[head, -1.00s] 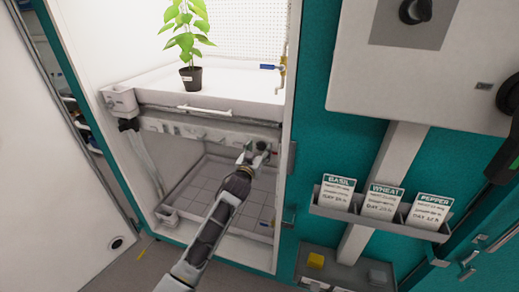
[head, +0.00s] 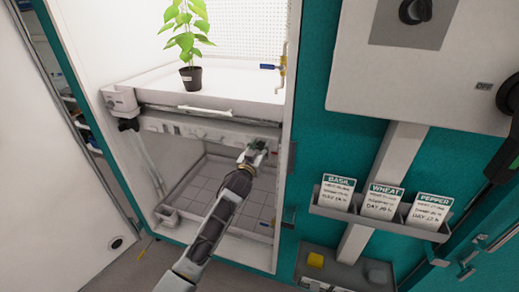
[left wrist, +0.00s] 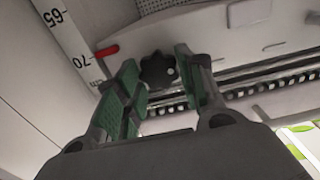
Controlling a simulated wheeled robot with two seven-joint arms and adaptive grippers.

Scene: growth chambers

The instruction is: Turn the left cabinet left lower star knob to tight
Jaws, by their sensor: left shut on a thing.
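A black star knob (left wrist: 157,70) shows in the left wrist view between the green-padded fingertips of my left gripper (left wrist: 158,80). The gripper is shut on it, and the fingers partly cover its sides. In the head view my left gripper (head: 257,150) is at the right end of the shelf's front rail, and the knob there is hidden by the fingers. Another dark knob (head: 128,124) sits at the left end of the shelf, apart from the gripper.
In the wrist view a scale strip (left wrist: 68,42) reads 65 and 70 upside down beside a red pointer (left wrist: 107,51). A potted plant (head: 191,78) stands on the upper shelf. A gridded tray (head: 205,185) lies below. The open door (head: 50,160) is at left.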

